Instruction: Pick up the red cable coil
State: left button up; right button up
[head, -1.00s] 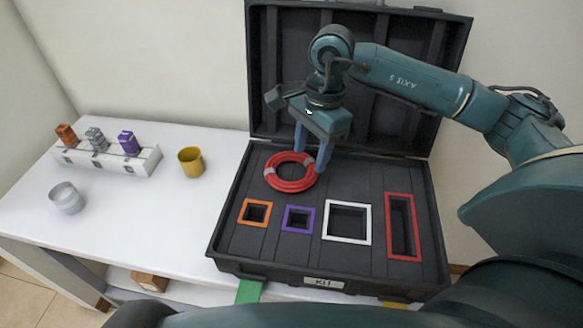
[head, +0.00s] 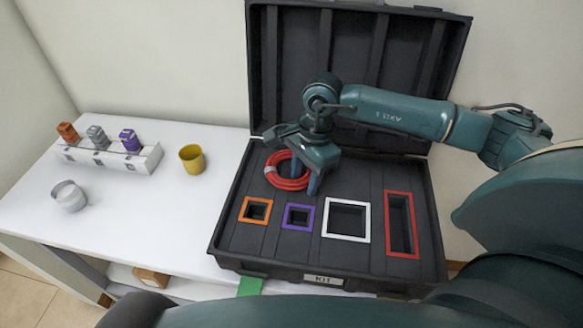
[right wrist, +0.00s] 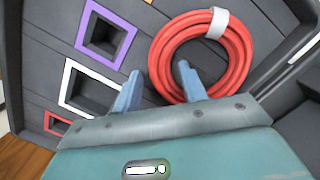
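The red cable coil (head: 271,172) lies in the black open kit case (head: 225,225), at the back left of its floor. A pale band wraps part of it in the right wrist view (right wrist: 165,62). My right gripper (head: 304,183) is low over the coil's right side, its fingers apart. In the right wrist view, one finger of the right gripper (right wrist: 160,85) is outside the ring, and the other is over or inside its near strands. The gripper hides part of the coil in the head view. Whether either finger touches it cannot be told. My left gripper is not in view.
The case floor has orange (head: 255,210), purple (head: 298,216), white (head: 346,219) and red (head: 402,225) framed recesses. The raised lid (head: 285,70) stands behind. On the white table are a yellow cup (head: 192,159), a silvery container (head: 69,195) and a white rack (head: 115,163) of colored-top items.

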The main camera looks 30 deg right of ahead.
grip_shut()
dwell(0.3)
